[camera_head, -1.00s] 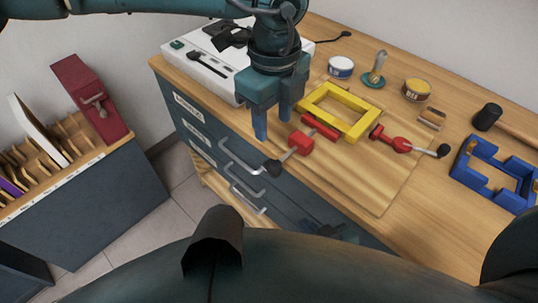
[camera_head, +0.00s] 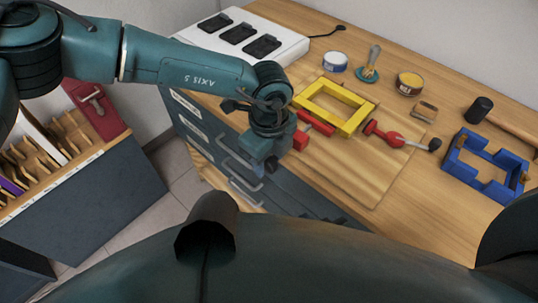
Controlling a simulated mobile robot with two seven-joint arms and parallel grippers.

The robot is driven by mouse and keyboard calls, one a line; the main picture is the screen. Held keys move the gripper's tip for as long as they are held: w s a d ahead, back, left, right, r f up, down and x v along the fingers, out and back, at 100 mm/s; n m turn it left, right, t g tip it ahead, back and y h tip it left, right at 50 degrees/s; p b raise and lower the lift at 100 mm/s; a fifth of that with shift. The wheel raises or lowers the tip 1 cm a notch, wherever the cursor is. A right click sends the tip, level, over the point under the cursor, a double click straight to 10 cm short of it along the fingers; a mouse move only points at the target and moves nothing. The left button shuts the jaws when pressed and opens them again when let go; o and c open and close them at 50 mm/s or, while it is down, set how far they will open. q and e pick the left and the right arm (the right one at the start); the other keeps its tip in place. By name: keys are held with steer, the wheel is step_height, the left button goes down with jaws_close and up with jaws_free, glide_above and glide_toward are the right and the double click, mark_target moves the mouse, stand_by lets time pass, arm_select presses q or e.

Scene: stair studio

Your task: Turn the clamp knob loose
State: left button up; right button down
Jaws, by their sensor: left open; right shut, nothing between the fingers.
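A red clamp (camera_head: 301,139) grips the near-left side of the yellow frame (camera_head: 347,122). Its dark knob (camera_head: 271,166) sticks out toward the bench's front edge. My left gripper (camera_head: 263,168) is open, with its fingers at the knob; the wrist hides part of the clamp, and I cannot tell if the fingers touch the knob. A second red clamp (camera_head: 392,138) sits on the frame's right side, with its dark knob (camera_head: 435,144) pointing right. Only a little of my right gripper (camera_head: 340,222) shows, low by the drawers; it is shut and empty.
A white charger (camera_head: 285,42) with black packs stands at the back left. Tins, a brush (camera_head: 368,73), a blue frame (camera_head: 462,180) and a mallet (camera_head: 479,109) lie farther back and right. The front board (camera_head: 352,180) is clear. Drawer handles (camera_head: 245,190) jut out below.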

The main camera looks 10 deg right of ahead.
arm_select(q)
steer(key=shift+c, duration=0.5)
steer(key=c, duration=0.7)
steer(key=shift+f, duration=0.1)
arm_select(e)
steer(key=shift+w+d, duration=0.1)
steer(key=shift+w, duration=0.1)
arm_select(q)
steer(key=shift+f+g+b, duration=0.1)
steer(key=shift+g+b, duration=0.2)
arm_select(e)
steer(key=shift+f, duration=0.2)
